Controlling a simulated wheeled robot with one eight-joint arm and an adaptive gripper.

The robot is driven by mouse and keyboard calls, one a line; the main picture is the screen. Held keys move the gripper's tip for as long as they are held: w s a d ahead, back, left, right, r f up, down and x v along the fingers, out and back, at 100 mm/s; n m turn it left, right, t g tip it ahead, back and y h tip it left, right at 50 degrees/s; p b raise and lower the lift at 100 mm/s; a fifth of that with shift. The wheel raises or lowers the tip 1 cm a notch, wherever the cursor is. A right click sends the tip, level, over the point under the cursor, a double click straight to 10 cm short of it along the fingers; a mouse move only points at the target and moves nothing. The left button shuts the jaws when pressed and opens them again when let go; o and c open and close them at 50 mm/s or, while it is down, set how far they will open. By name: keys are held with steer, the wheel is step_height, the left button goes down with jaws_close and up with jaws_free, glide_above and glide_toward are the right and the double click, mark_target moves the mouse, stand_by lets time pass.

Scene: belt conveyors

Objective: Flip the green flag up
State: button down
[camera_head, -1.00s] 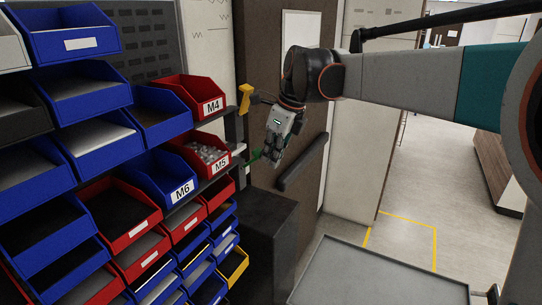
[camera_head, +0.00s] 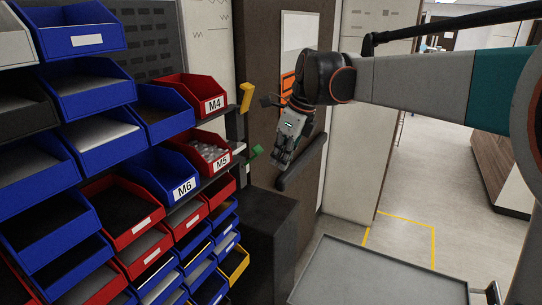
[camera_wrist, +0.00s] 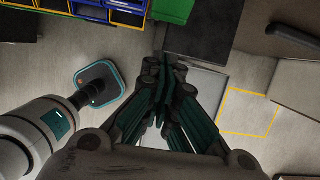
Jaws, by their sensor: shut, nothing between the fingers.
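The small green flag (camera_head: 257,151) sits beside the right end of the bin rack, at the M5 bin's height. It points out to the right and tilts slightly upward. A yellow flag (camera_head: 246,97) stands upright above it, near the M4 bin. My gripper (camera_head: 281,160) hangs just right of the green flag, pointing down, with a visible gap between them. In the wrist view my gripper's fingers (camera_wrist: 165,90) are together with nothing held. A green piece (camera_wrist: 172,10), cut off by the top edge there, looks like the flag.
Red and blue bins, such as the M5 bin (camera_head: 208,153), fill the rack at left. A dark cabinet (camera_head: 268,225) stands below the flags. A grey flat surface (camera_head: 375,280) lies at bottom right.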

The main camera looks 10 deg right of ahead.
steer(key=w+a+b+v, duration=0.1)
steer(key=v, duration=0.8)
step_height(320, 180, down, 11)
steer(key=d+t+y+b, duration=0.2)
steer(key=t+y+b, duration=0.1)
steer(key=y+b, duration=0.3)
steer(key=s+d+f+t+y+b, duration=0.2)
steer(key=s+d+t+y, duration=0.2)
steer(key=s+t+y, duration=0.15)
steer(key=r+p+x, duration=0.3)
steer(key=x, duration=0.9)
steer(key=shift+s+a+p, duration=0.15)
steer(key=shift+p, duration=0.15)
